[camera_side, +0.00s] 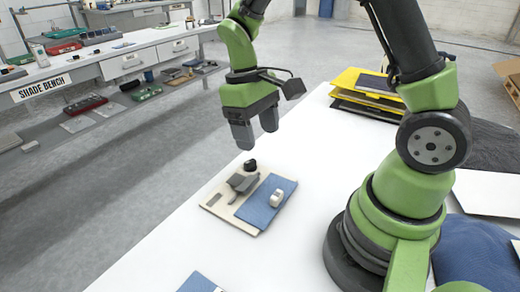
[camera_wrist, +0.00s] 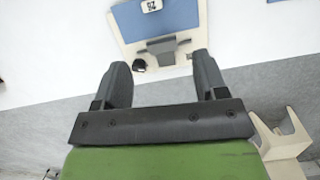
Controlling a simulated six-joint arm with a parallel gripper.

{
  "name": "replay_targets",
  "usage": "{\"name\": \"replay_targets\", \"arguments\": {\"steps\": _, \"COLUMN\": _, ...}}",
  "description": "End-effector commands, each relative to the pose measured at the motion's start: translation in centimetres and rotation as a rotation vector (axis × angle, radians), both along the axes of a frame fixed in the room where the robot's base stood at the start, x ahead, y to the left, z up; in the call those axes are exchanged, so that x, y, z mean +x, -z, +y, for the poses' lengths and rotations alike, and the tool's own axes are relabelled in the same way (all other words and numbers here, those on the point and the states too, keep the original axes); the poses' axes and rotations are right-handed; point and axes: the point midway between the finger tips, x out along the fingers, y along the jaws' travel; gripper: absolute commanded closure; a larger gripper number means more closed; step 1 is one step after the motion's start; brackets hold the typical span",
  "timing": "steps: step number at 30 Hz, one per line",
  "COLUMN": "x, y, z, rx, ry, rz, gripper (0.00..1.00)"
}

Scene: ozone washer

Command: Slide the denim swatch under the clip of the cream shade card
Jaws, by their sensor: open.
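The cream shade card (camera_side: 214,201) lies flat on the white table, below my gripper in the side view; it also shows at the top of the wrist view (camera_wrist: 130,53). A dark grey clip (camera_side: 241,183) sits on it, also seen in the wrist view (camera_wrist: 162,48). The blue denim swatch (camera_side: 258,209) lies over the card's right part, beside the clip; it also shows in the wrist view (camera_wrist: 178,17). I cannot tell whether its edge touches the clip. A small white marked block (camera_side: 276,198) rests on the swatch. My gripper (camera_side: 256,137) is open and empty above the table.
A small black knob (camera_side: 250,165) stands at the card's far edge. Another blue piece (camera_side: 199,283) lies at the bottom edge of the side view. Yellow and black trays (camera_side: 362,93) are stacked behind. The table left of the card ends at an edge above the floor.

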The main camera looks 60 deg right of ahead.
Motion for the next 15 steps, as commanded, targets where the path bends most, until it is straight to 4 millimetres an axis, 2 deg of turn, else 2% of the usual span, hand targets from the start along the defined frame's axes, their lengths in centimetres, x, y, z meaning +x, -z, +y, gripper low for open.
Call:
{"name": "replay_targets", "arguments": {"steps": 1, "x": 0.1, "y": 1.4, "z": -0.2, "rx": -0.002, "ry": -0.015, "rz": 0.046, "gripper": 0.34}}
{"name": "replay_targets", "arguments": {"steps": 6, "x": 0.1, "y": 4.2, "z": -0.7, "rx": -0.003, "ry": -0.054, "rz": 0.135, "gripper": 0.34}}
{"name": "replay_targets", "arguments": {"steps": 9, "x": 0.0, "y": 5.0, "z": -0.8, "rx": -0.003, "ry": -0.064, "rz": 0.160, "gripper": 0.34}}
{"name": "replay_targets", "arguments": {"steps": 15, "x": 0.0, "y": 5.4, "z": -0.9, "rx": -0.002, "ry": -0.069, "rz": 0.171, "gripper": 0.34}}
